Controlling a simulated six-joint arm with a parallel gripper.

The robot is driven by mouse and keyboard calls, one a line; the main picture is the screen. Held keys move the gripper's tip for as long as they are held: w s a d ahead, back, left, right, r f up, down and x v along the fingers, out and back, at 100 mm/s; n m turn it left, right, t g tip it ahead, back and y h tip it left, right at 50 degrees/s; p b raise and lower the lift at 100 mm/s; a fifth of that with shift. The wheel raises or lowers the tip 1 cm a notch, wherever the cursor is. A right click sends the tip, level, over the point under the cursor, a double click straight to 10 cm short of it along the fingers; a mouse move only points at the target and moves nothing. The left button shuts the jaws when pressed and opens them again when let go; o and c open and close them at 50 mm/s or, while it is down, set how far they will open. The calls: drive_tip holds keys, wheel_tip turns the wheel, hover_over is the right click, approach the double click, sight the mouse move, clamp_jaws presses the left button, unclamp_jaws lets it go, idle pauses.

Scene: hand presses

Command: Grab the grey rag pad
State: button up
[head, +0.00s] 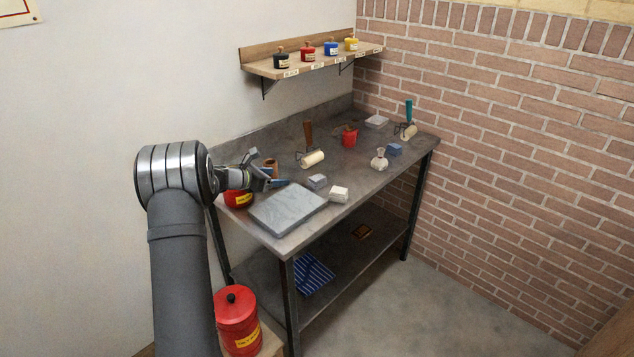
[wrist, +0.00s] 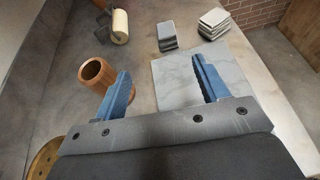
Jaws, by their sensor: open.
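The grey rag pad (head: 317,181) is a small stack of folded grey cloth on the table, just behind the grey slab. In the wrist view the grey rag pad (wrist: 167,37) is at top centre, beyond my fingertips. My gripper (head: 279,183) hangs over the left part of the table near the slab. In the wrist view my gripper (wrist: 161,76) shows two blue fingers spread wide with nothing between them. The pad is apart from both fingers and lies ahead of them.
A grey slab (head: 288,207) lies at the front edge. A cream pad stack (head: 339,194) sits right of the rag pad. A brown cup (wrist: 97,73) stands by my left finger. A cream roller (head: 313,159) lies behind. A blue-grey pad (head: 394,149) is farther right.

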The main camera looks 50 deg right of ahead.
approach(315, 178)
drive_tip(key=d, duration=0.4)
drive_tip(key=shift+w+f, duration=0.35)
drive_tip(key=shift+f, duration=0.05)
drive_tip(key=d+f, duration=0.1)
drive_tip(key=s+d+f, duration=0.1)
drive_tip(key=d, duration=0.1)
drive_tip(key=shift+d+f, duration=0.3)
drive_tip(key=shift+d, duration=0.35)
drive_tip(key=c, duration=1.1)
